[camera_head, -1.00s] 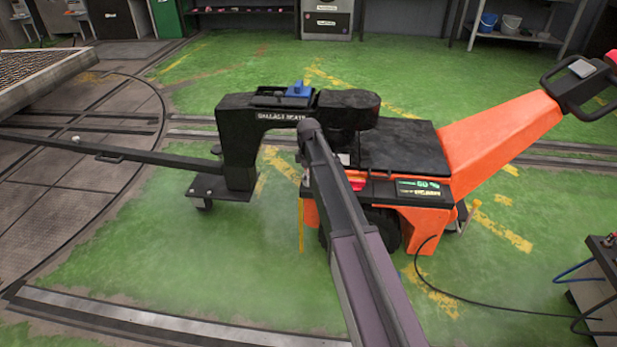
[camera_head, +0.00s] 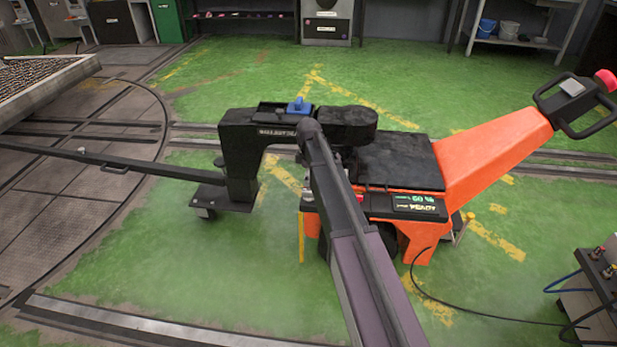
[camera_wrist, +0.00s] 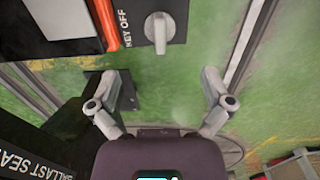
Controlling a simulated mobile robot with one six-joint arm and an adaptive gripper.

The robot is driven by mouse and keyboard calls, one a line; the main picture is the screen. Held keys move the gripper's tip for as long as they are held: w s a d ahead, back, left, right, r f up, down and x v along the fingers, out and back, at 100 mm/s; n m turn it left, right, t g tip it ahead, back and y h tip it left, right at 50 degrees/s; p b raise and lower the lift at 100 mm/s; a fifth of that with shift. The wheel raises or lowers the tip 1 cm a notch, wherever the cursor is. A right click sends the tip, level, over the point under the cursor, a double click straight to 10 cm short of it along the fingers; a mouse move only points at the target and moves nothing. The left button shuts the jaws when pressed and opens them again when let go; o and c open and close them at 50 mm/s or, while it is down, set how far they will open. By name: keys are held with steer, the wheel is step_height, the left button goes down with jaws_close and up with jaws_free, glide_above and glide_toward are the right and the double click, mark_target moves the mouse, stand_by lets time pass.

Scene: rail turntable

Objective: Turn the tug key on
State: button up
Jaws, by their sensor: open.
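The tug's key (camera_wrist: 159,32) is a grey knob on a black panel at the top of the wrist view, its bar lying along the picture's vertical. The lettering beside it reads KEY OFF. My gripper (camera_wrist: 163,80) is open, its two grey fingers wide apart below the key in the picture, with nothing between them. No finger touches the key in this view. In the head view the tug (camera_head: 500,160) is an orange machine with a black top, and a lit display (camera_head: 415,204) shows 60 %. The key is hidden there.
A black ballast seat (camera_head: 240,150) stands left of the tug, with a blue part (camera_head: 299,106) on top. A long bar (camera_head: 120,160) runs left from it. The tug's handle (camera_head: 575,112) rises at right. A dark cable (camera_head: 470,314) lies on the green floor.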

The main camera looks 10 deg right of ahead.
steer(key=shift+r+p, duration=3.1)
steer(key=shift+r, duration=0.3)
steer(key=s+f+m+b, duration=0.2)
steer(key=s+m, duration=0.5)
steer(key=s, duration=0.7)
steer(key=s+f+m+b, duration=0.3)
steer(key=s+m, duration=0.4)
steer(key=s, duration=0.7)
steer(key=shift+s, duration=0.4)
step_height(320, 180, up, 38)
steer(key=p, duration=3.8)
